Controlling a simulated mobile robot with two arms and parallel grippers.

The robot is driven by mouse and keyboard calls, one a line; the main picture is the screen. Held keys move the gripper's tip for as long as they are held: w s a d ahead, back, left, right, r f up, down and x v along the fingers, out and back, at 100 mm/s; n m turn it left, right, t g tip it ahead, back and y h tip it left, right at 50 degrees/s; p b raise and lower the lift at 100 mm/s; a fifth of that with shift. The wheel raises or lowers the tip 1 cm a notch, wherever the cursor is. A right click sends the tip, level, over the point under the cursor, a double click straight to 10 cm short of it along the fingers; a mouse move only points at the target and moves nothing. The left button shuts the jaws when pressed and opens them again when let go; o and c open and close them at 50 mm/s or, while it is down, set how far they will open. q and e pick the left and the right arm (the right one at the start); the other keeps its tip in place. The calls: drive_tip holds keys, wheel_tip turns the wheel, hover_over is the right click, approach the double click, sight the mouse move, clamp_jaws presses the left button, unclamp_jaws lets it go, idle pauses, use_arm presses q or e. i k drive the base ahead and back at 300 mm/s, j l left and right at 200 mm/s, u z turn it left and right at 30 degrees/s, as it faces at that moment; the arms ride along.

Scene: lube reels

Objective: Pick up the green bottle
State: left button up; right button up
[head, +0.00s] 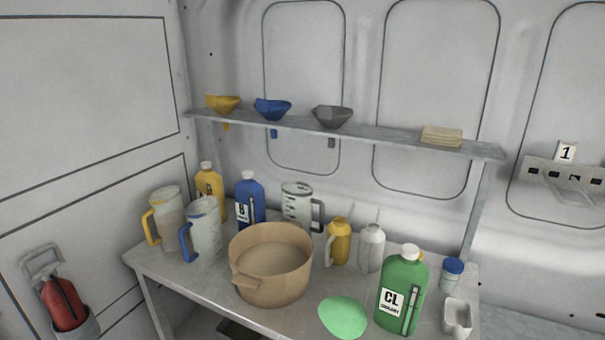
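The green bottle (402,291) stands upright at the front right of the metal table (200,284). It has a white cap and a white label reading "CL". Its base is near the table's front edge, and its lower part reaches close to the bottom of the picture. Neither of my grippers shows in the head view.
A tan pot (271,268) and a flat light-green piece (343,316) lie left of the bottle. A white spray bottle (371,248) stands behind it. A blue-lidded can (453,274) and a small white container (457,318) stand to its right. A shelf (385,132) with funnels runs above.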

sight(403, 282)
drive_tip(key=k+z, duration=0.2)
drive_tip(key=z, duration=0.3)
drive_tip(key=k+l+z, duration=0.15)
drive_tip(key=z, duration=0.35)
drive_tip(key=k+l+z, duration=0.2)
drive_tip(key=z, duration=0.3)
